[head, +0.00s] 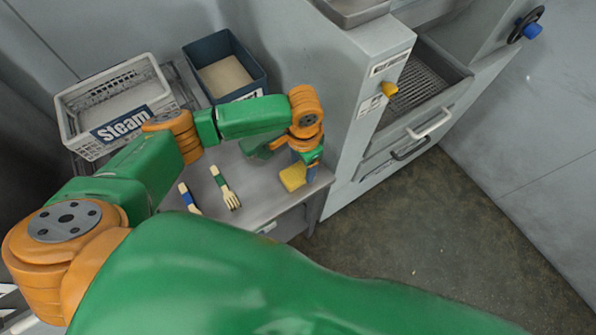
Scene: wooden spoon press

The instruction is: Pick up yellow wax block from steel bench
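The yellow wax block (292,177) lies at the right end of the steel bench (258,192), close to the bench's front right corner. My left gripper (306,166) points down right beside the block, at its upper right. The fingers are small and partly hidden by the wrist, so I cannot tell whether they are open or touch the block. The block appears to rest on the bench top. My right gripper is out of view.
A wooden fork (226,189) and a blue-banded utensil (188,198) lie on the bench. A grey crate marked "Steam" (75,119) and a dark blue bin (263,86) stand behind. A grey machine (345,140) rises directly right of the bench. Open floor lies at right.

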